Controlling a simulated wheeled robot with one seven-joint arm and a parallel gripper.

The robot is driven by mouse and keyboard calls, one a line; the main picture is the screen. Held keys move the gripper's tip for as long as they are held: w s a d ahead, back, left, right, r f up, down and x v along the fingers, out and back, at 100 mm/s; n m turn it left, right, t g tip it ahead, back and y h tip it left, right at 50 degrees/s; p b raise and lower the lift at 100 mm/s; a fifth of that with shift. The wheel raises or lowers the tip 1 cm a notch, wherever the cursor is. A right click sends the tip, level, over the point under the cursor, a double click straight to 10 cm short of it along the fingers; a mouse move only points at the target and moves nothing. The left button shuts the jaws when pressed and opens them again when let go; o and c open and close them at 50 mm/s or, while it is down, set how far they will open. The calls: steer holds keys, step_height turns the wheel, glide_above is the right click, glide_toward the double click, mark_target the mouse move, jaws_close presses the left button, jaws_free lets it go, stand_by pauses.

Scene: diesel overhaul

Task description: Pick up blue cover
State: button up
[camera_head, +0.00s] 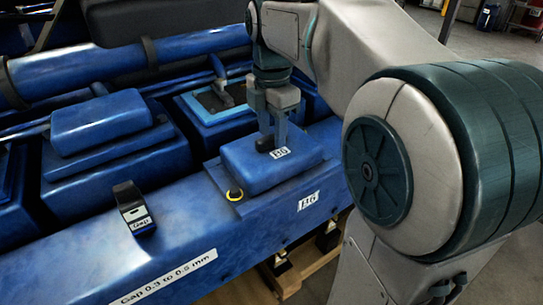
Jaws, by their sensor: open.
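A blue cover (245,172), box-shaped with rounded edges, sits on the blue engine ledge in the middle of the view. A small white label, perhaps "B6", is on its top. My gripper (273,145) points down over the top of this cover, with its fingertips at or just above the surface beside the label. Its jaws are open. I cannot tell whether the fingers touch the cover, and they hide part of its top. A second blue cover (98,118) sits on the engine at the left.
An open blue housing (190,107) with a dark inside stands behind the cover. A small black device (128,194) with a white label stands on the ledge. A blue pipe (130,60) crosses the back.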

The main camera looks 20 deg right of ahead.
steer(key=shift+f, duration=0.4)
steer(key=shift+c, duration=0.3)
jaws_close()
steer(key=shift+r, duration=0.25)
